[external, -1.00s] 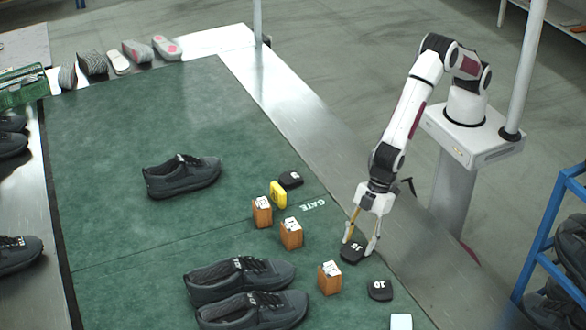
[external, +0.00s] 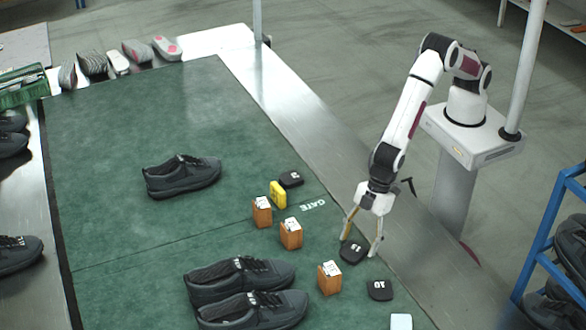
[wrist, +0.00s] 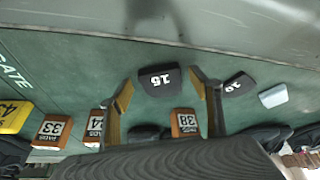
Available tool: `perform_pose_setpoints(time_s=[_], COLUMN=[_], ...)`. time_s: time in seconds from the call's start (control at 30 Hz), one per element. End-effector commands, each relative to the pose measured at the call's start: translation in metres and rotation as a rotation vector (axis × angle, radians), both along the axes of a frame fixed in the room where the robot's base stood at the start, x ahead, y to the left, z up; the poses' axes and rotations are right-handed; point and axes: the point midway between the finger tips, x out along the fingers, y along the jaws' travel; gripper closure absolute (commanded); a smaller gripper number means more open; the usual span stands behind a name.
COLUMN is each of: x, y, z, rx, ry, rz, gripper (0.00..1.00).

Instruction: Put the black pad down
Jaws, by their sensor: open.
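The black pad (external: 352,251), with a white "15", lies flat on the green mat near its right edge. It also shows in the wrist view (wrist: 158,88), apparently face up. My gripper (external: 358,245) is right above and around it, with its fingers spread to either side. In the wrist view the two fingers (wrist: 162,84) are apart, with visible gaps to the pad. Nothing is held.
A black pad marked "10" (external: 380,290) and another black pad (external: 291,178) lie nearby. Orange blocks (external: 330,278) and a yellow block (external: 278,194) stand left of my gripper. Dark shoes (external: 240,278) lie farther left. The mat's upper middle is clear.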

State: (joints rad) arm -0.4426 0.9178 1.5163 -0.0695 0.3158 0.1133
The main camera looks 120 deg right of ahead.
Motion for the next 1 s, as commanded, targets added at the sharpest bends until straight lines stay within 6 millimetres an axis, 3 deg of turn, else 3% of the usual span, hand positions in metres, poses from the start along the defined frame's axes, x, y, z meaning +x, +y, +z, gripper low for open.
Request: perform_pose_setpoints(time_s=[0.27, 1.0], x=[-0.006, -0.035], y=[-0.003, -0.014], z=[0.018, 0.093], rx=[0.0, 0.0], ry=[-0.001, -0.001], rz=[0.0, 0.0], gripper=[0.37, 0.37])
